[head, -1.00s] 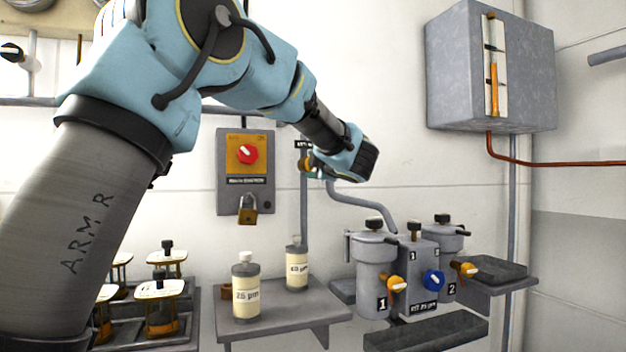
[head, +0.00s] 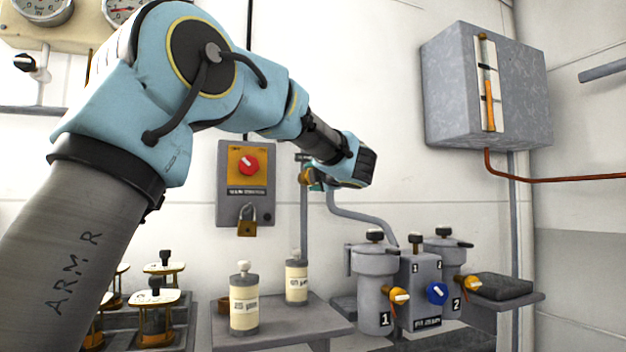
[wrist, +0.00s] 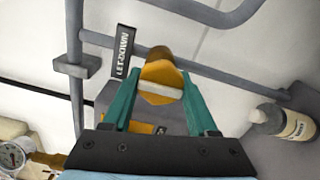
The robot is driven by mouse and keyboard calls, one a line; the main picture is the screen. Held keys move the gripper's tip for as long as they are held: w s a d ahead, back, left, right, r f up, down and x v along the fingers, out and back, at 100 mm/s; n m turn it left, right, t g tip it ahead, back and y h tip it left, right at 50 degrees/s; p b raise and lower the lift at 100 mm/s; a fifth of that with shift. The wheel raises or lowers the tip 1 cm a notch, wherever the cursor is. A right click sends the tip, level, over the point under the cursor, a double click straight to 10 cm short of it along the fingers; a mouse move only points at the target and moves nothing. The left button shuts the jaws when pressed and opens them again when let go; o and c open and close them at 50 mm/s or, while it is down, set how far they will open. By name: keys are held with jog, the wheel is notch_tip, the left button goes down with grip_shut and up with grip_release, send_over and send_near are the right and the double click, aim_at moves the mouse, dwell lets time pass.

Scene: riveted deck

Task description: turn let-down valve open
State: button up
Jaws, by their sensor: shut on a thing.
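The let-down valve (wrist: 160,75) shows in the wrist view as an orange-yellow handle on a grey pipe, beside a black tag reading LET-DOWN (wrist: 123,52). My gripper (wrist: 158,92) has its two teal fingers on either side of the handle and is shut on it. In the head view the valve (head: 303,174) is a small orange part on the vertical pipe, partly hidden behind my gripper (head: 316,178). The exact angle of the handle is hard to tell.
A panel with a red knob (head: 249,165) and a padlock (head: 246,222) is left of the valve. Two bottles stand on a shelf (head: 275,335) below. Twin filter canisters (head: 375,285) are at lower right. A grey tank (head: 515,100) hangs at upper right.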

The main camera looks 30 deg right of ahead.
jog(key=o, duration=1.4)
jog(key=shift+s, duration=0.1)
jog(key=s, duration=0.3)
jog(key=s+a, duration=0.1)
jog(key=s, duration=0.3)
jog(key=s+b, duration=0.1)
jog(key=s, duration=0.2)
jog(key=shift+s+a, duration=0.15)
jog(key=shift+s, duration=0.15)
